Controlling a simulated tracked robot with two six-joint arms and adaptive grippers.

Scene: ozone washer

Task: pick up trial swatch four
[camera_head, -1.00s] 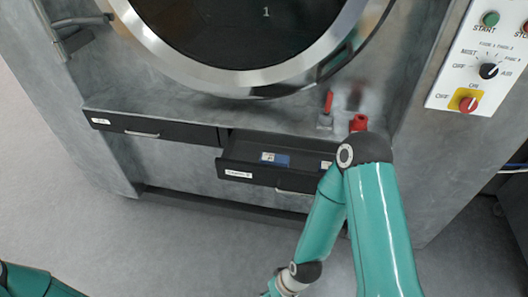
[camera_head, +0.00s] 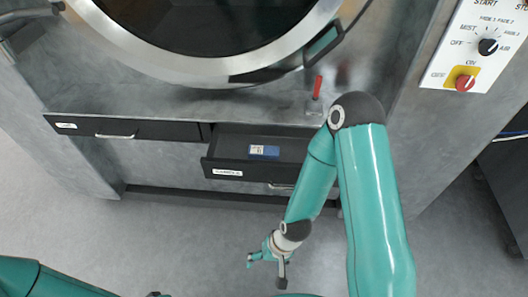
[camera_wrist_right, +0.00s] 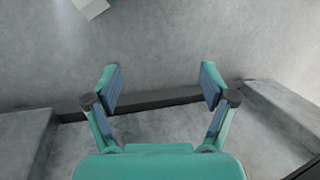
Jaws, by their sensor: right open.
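A small blue swatch with a white label (camera_head: 264,151) lies flat in the open dark drawer (camera_head: 222,173) below the round door. Its number is too small to read. My right gripper (camera_head: 267,270) hangs in front of and below the drawer, apart from it, over the grey floor. In the wrist view the right gripper (camera_wrist_right: 158,84) is open, with nothing between its fingers. My right arm covers the right end of the drawer, so what lies there is hidden. My left arm shows at the lower left, but its gripper is not in view.
A shut drawer (camera_head: 130,130) with a handle is left of the open one. The round glass door (camera_head: 215,15) and a red-handled lever (camera_head: 317,88) are above. A control panel (camera_head: 484,45) is at the upper right. The floor (camera_head: 165,235) in front is clear.

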